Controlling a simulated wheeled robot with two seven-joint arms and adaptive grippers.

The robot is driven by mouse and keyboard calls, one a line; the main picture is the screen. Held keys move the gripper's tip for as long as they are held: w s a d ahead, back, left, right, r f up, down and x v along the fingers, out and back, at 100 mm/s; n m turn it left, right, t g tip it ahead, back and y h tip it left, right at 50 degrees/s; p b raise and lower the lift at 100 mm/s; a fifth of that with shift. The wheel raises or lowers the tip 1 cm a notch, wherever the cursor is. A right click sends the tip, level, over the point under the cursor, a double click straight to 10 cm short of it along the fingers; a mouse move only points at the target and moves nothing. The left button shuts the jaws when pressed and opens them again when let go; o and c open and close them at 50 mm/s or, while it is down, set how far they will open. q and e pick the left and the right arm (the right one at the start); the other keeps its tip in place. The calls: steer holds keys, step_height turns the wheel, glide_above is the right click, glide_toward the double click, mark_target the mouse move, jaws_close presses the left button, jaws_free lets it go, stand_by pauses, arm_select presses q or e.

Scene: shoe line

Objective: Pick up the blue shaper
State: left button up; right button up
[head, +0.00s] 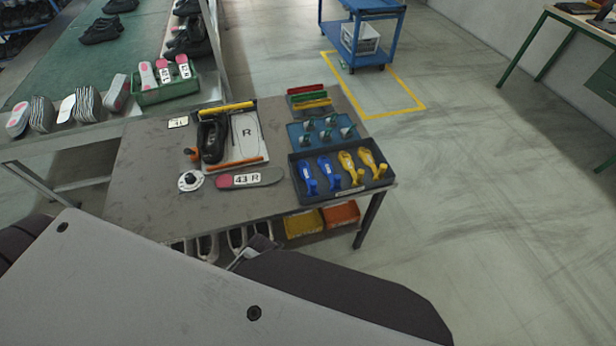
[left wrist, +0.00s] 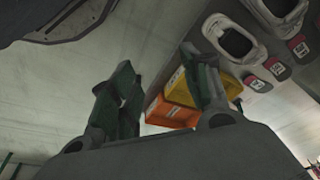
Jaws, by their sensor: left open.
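Two blue shapers lie side by side in the left part of a black tray on the table's right end: a left one (head: 308,180) and a right one (head: 330,174). Two yellow shapers (head: 350,168) lie beside them in the same black tray (head: 343,196). My left gripper (left wrist: 160,92) shows in the left wrist view with its two dark green fingers apart and nothing between them. The wrist view shows no blue shaper. In the head view my own body and arm links cover the lower part, and my left gripper's fingers cannot be made out clearly. My right gripper is not seen.
The table (head: 150,172) also bears a shoe on a board (head: 247,140), a 43 R insole (head: 262,178), a white dial (head: 191,180) and a blue tray (head: 296,132). Below stand a yellow bin (head: 303,222) and an orange bin (head: 341,214). Floor right of the table is clear.

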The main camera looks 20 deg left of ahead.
arm_select(q)
steer(key=w+d+r+t+h, duration=0.1)
steer(key=w+d+r, duration=0.15)
steer(key=r, duration=0.75)
steer(key=w+d+r, duration=0.2)
steer(key=w+r, duration=0.2)
steer(key=r, duration=0.6)
steer(key=w+d+r+m+g+h, duration=0.15)
steer(key=w+d+r+m, duration=0.4)
steer(key=d+r, duration=0.6)
step_height(320, 180, up, 4)
steer(key=m+g+y, duration=0.2)
steer(key=y, duration=0.1)
glide_above(314, 181)
steer(key=shift+s+d+r, duration=0.1)
steer(key=shift+r, duration=0.1)
steer(key=shift+f, duration=4.3)
